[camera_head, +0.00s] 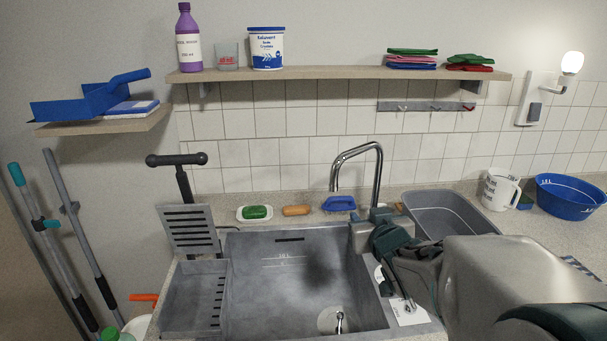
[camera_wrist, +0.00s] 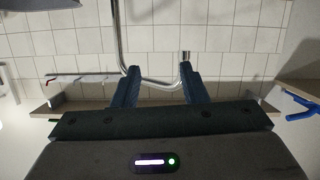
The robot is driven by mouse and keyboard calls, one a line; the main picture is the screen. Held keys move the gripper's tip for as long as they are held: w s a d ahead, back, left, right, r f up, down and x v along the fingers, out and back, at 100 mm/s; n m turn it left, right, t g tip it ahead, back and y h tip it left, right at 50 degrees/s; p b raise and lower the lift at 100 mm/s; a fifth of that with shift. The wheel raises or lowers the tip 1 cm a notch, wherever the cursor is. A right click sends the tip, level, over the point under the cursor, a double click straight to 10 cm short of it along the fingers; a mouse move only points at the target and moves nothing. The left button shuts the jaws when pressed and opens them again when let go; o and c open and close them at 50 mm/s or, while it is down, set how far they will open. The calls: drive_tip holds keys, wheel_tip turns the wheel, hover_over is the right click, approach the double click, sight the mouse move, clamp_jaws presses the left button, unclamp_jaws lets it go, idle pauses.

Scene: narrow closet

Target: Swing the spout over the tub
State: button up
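The chrome spout (camera_head: 359,152) rises from the counter behind the large grey basin (camera_head: 275,270). Its arch bends left from its upright, and its tip hangs near the basin's back edge. A smaller grey tub (camera_head: 450,215) sits on the counter to the right of the spout. In the wrist view, my gripper (camera_wrist: 160,67) is open, with its two fingers apart. The spout's bend (camera_wrist: 155,84) shows between and beyond the fingers; I cannot tell whether they touch it. In the head view, my arm covers the basin's right side, and the fingertips are not clear.
A blue dish (camera_head: 339,203), an orange soap bar (camera_head: 296,210) and a green sponge (camera_head: 255,212) lie behind the basin. A white jug (camera_head: 499,190) and a blue bowl (camera_head: 570,196) stand right of the tub. A wooden shelf (camera_head: 340,73) runs above.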

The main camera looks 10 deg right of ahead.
sight(336, 178)
drive_tip(key=w+a+t+y, duration=0.1)
drive_tip(key=w, duration=0.4)
drive_tip(key=w+a+r+n+y, duration=0.1)
drive_tip(key=w+a, duration=0.1)
drive_tip(key=w, duration=0.3)
drive_tip(key=w+a+r+t+y+p, duration=0.1)
drive_tip(key=w, duration=0.4)
drive_tip(key=shift+w+a+r+t, duration=0.1)
drive_tip(key=shift+a+r+t, duration=0.15)
drive_tip(key=shift+t, duration=0.05)
drive_tip(key=shift+c, duration=0.3)
clamp_jaws()
